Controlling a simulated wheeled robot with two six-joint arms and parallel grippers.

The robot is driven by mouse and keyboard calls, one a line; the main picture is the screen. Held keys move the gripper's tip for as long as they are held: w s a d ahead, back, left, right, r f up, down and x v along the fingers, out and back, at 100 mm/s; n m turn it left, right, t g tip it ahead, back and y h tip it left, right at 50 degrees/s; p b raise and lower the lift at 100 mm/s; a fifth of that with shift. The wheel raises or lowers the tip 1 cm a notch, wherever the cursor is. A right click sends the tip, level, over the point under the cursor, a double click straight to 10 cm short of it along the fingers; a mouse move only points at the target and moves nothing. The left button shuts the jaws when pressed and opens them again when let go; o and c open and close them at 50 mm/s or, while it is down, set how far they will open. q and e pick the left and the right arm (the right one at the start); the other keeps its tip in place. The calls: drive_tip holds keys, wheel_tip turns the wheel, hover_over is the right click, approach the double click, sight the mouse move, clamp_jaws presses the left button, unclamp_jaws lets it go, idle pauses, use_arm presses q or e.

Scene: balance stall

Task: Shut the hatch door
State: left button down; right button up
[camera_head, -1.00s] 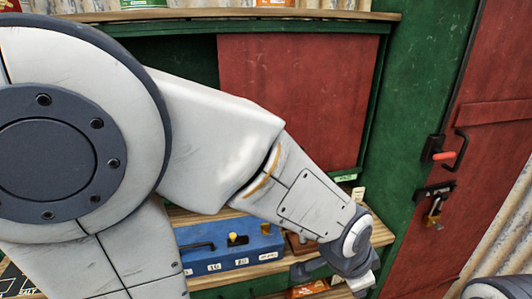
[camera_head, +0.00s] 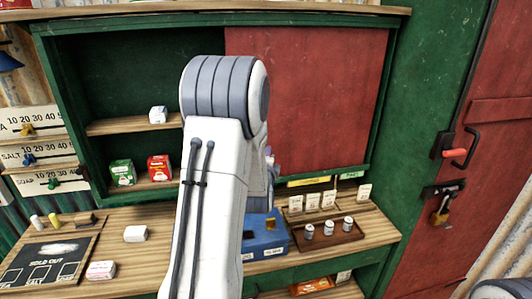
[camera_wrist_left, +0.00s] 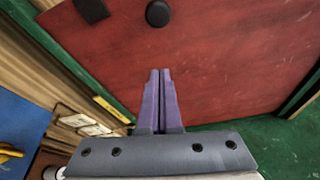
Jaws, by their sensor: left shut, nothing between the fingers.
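The hatch door, a red panel (camera_head: 315,90), covers the right part of the green-framed opening (camera_head: 100,33). The left part stands open, with shelves showing inside. In the left wrist view the red panel (camera_wrist_left: 235,50) fills most of the picture, with a round black knob (camera_wrist_left: 158,13) and a dark square piece (camera_wrist_left: 91,9) on it. My left gripper (camera_wrist_left: 158,72) is shut and empty, its purple fingers pointing at the panel below the knob. I cannot tell whether it touches. In the head view my forearm hides most of the gripper (camera_head: 268,160) and the panel's lower left.
Below the opening is a wooden counter (camera_head: 135,262) with a blue box (camera_head: 262,243), a brown tray (camera_head: 330,238) with small jars, and a dark board (camera_head: 45,265). Small boxes stand on the shelves inside. A red door with a padlock (camera_head: 440,212) is at right.

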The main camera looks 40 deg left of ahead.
use_arm(q)
drive_tip(key=w+a+p, duration=0.2)
drive_tip(key=a+p, duration=0.2)
drive_tip(key=a, duration=0.1)
drive_tip(key=shift+w+a+r, duration=0.2)
drive_tip(key=shift+w+a, duration=0.1)
drive_tip(key=shift+a, duration=0.1)
